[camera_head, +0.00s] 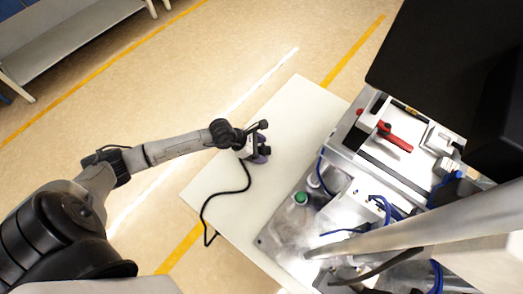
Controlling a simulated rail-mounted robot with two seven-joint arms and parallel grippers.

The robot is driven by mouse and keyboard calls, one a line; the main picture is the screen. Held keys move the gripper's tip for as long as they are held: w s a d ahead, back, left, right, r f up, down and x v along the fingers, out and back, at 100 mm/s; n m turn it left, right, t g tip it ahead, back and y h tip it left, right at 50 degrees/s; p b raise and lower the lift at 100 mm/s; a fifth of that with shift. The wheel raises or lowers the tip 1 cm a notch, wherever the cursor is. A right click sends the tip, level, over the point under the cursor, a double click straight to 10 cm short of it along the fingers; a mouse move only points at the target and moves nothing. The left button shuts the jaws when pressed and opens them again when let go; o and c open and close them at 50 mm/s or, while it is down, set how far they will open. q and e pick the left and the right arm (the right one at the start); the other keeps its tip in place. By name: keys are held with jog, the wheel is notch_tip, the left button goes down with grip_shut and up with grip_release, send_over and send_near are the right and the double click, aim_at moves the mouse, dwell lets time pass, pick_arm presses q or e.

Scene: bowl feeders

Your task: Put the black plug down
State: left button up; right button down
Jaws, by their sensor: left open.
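My left gripper (264,142) is open above the white tabletop (285,105), near its left side. It shows from above, with one dark fingertip up and one down in the picture. I cannot make out a black plug for certain; the small dark shapes around the fingers are too small to tell apart. My right gripper is not in view.
A metal bowl-feeder machine stands at the right, with a red handle (394,138), a green button (300,198) and blue hoses (383,207). The tabletop between the gripper and the machine is clear. A grey bench (70,40) stands at the far upper left.

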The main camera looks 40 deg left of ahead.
aim_at(261, 148)
pick_arm(q)
jog(key=shift+w+f, duration=0.1)
jog(key=shift+c, duration=0.2)
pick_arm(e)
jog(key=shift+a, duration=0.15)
pick_arm(q)
jog(key=c, duration=1.1)
